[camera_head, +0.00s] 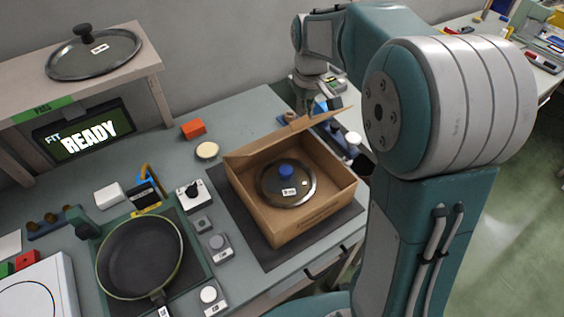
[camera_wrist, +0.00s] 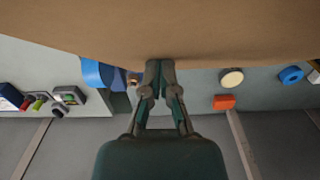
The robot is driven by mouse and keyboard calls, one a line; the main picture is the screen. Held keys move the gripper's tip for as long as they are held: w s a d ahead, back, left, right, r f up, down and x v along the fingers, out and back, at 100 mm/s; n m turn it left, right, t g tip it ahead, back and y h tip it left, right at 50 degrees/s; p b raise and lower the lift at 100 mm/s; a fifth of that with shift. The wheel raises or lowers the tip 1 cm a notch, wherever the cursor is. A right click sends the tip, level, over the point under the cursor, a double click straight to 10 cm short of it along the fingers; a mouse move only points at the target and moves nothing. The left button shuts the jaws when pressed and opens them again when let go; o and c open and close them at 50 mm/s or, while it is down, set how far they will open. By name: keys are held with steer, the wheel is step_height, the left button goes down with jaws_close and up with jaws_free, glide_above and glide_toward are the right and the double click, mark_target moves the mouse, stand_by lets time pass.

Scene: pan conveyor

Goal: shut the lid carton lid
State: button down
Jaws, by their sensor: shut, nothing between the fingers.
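The open brown carton (camera_head: 300,222) stands on a dark mat in the head view. A round pan lid (camera_head: 270,190) with a blue knob lies inside it. The carton's lid flap (camera_head: 262,147) is raised along the far side, seen nearly edge-on, with a small tab near its middle. In the wrist view a broad brown cardboard surface (camera_wrist: 160,25) fills the top. My gripper (camera_wrist: 160,66) is shut and empty, its fingertips at the edge of that cardboard; I cannot tell whether they touch. In the head view my gripper is behind the raised flap, mostly hidden.
A frying pan (camera_head: 140,256) sits left of the carton, with small control boxes (camera_head: 194,194) between. An orange block (camera_head: 193,129) and a cream disc (camera_head: 207,150) lie behind left. Another pan lid (camera_head: 93,54) rests on the shelf. My arm covers the right side.

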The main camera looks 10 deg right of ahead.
step_height(320, 180, down, 7)
stand_by(5.3)
steer(key=shift+r, duration=3.95)
steer(key=shift+r, duration=0.1)
